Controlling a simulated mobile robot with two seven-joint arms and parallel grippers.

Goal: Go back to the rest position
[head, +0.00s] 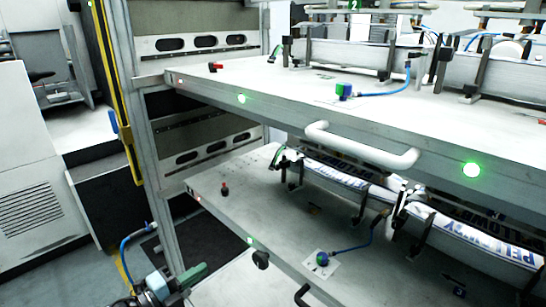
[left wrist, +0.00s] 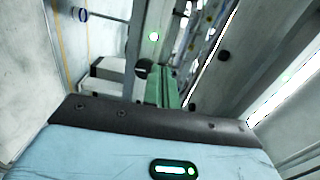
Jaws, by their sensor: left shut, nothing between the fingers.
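My left gripper (head: 203,268) shows at the bottom left of the head view, in front of the magazine's lower shelf. Its green fingers are shut with nothing between them. In the left wrist view the green fingers (left wrist: 168,88) point away from the camera and touch nothing that I can see. My right gripper is not in the head view.
The magazine has an upper shelf (head: 290,103) with a white handle (head: 362,146), and a lower shelf (head: 235,205) carrying printed label rolls (head: 340,176). A grey frame post (head: 150,150) stands at their left. Open floor (head: 45,275) lies left.

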